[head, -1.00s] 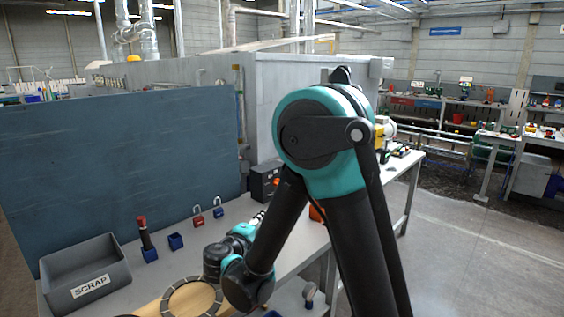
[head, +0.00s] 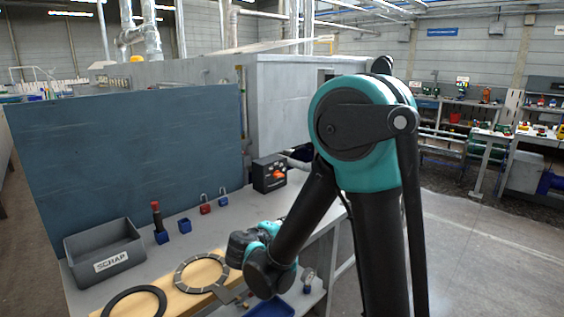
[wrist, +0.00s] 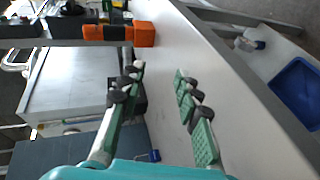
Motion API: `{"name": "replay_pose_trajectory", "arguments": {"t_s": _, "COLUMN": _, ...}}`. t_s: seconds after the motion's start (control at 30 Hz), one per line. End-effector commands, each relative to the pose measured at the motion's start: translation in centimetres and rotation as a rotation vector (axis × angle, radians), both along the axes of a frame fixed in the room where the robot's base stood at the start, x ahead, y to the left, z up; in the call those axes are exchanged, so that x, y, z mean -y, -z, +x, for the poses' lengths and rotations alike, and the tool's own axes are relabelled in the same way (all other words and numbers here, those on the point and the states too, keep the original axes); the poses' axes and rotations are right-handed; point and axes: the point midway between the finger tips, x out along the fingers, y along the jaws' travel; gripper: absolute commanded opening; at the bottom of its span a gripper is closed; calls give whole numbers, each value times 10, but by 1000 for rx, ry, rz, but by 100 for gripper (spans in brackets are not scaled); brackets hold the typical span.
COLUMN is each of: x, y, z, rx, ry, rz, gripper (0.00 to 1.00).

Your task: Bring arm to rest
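My arm (head: 355,150) is folded in front of the bench in the head view. Its wrist end is low over the bench; my gripper is hidden there behind the arm links. In the wrist view, the two green-padded fingers of my gripper (wrist: 158,72) stand apart with nothing between the pads. The grey bench top (wrist: 160,120) shows beyond them. A small dark box (wrist: 139,102) lies partly behind the left finger.
A grey scrap bin (head: 68,262), red padlock (head: 205,209), blue padlock (head: 223,200) and black switch box (head: 266,181) stand on the bench. A wooden board (head: 205,270) carries rings. A blue tray (wrist: 298,92) lies lower.

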Motion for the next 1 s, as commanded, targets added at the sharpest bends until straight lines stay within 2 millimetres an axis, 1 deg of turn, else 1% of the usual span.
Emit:
{"name": "replay_pose_trajectory", "arguments": {"t_s": 0.03, "x": 14, "y": 3, "z": -1, "rx": -22, "ry": 22, "rz": 22, "gripper": 33}}
{"name": "replay_pose_trajectory", "arguments": {"t_s": 0.17, "x": 48, "y": 14, "z": -8, "rx": -89, "ry": 81, "rz": 95, "gripper": 33}}
{"name": "replay_pose_trajectory", "arguments": {"t_s": 0.27, "x": 80, "y": 26, "z": -19, "rx": -151, "ry": 142, "rz": 174, "gripper": 33}}
{"name": "replay_pose_trajectory", "arguments": {"t_s": 0.3, "x": 95, "y": 31, "z": -26, "rx": -181, "ry": 173, "rz": 216, "gripper": 33}}
{"name": "replay_pose_trajectory", "arguments": {"t_s": 0.37, "x": 117, "y": 41, "z": -39, "rx": -225, "ry": 222, "rz": 289, "gripper": 33}}
{"name": "replay_pose_trajectory", "arguments": {"t_s": 0.4, "x": 131, "y": 47, "z": -49, "rx": -254, "ry": 254, "rz": 343, "gripper": 33}}
{"name": "replay_pose_trajectory", "arguments": {"t_s": 0.53, "x": 164, "y": 66, "z": -86, "rx": -332, "ry": 359, "rz": 523, "gripper": 33}}
{"name": "replay_pose_trajectory", "arguments": {"t_s": 0.6, "x": 176, "y": 75, "z": -106, "rx": -362, "ry": 412, "rz": 627, "gripper": 33}}
{"name": "replay_pose_trajectory", "arguments": {"t_s": 0.67, "x": 183, "y": 83, "z": -124, "rx": -383, "ry": 457, "rz": 717, "gripper": 33}}
{"name": "replay_pose_trajectory", "arguments": {"t_s": 0.7, "x": 186, "y": 87, "z": -135, "rx": -394, "ry": 485, "rz": 779, "gripper": 33}}
{"name": "replay_pose_trajectory", "arguments": {"t_s": 0.8, "x": 189, "y": 95, "z": -160, "rx": -410, "ry": 545, "rz": 924, "gripper": 33}}
{"name": "replay_pose_trajectory", "arguments": {"t_s": 0.9, "x": 188, "y": 100, "z": -177, "rx": -414, "ry": 587, "rz": 1044, "gripper": 33}}
{"name": "replay_pose_trajectory", "arguments": {"t_s": 1.0, "x": 184, "y": 102, "z": -187, "rx": -413, "ry": 613, "rz": 1126, "gripper": 33}}
